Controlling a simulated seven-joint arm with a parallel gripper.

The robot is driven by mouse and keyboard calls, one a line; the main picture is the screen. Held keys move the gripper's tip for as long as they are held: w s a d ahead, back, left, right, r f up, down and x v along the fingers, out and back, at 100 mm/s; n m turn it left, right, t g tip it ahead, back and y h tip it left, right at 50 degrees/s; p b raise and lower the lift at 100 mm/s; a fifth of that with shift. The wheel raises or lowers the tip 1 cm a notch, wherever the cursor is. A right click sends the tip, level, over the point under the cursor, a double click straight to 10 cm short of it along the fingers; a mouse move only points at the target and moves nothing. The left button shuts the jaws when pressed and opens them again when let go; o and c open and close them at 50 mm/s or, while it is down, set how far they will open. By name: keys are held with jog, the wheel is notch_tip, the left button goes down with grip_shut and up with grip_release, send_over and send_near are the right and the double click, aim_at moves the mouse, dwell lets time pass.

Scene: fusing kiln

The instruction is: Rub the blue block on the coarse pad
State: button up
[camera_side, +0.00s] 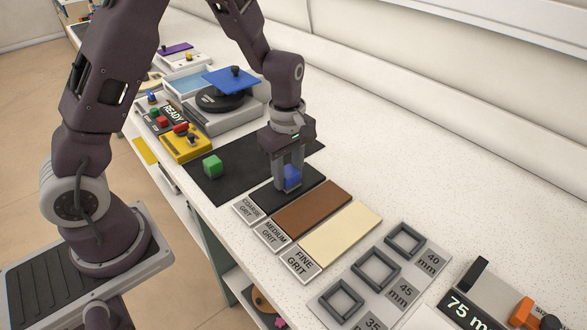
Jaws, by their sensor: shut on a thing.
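The blue block (291,177) is between the fingers of my gripper (288,180), which is shut on it. The block is at the black coarse pad (308,184), over its left half. Whether it touches the pad or sits just above it is hard to tell. The fingers hide part of the block. A label reading "COARSE GRIT" (249,208) lies at the pad's near end.
A brown medium pad (313,208) and a cream fine pad (341,230) lie beside the coarse pad. A green block (212,166) sits on a dark mat (212,190) to the left. Square grey frames (376,269) lie at the right.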

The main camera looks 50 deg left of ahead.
aim_at(272, 195)
jog(key=shift+s, duration=2.3)
jog(key=shift+w, duration=4.55)
jog(key=shift+s, duration=4.55)
jog(key=shift+w, duration=4.55)
jog(key=shift+s, duration=1.15)
notch_tip(272, 195, up, 7)
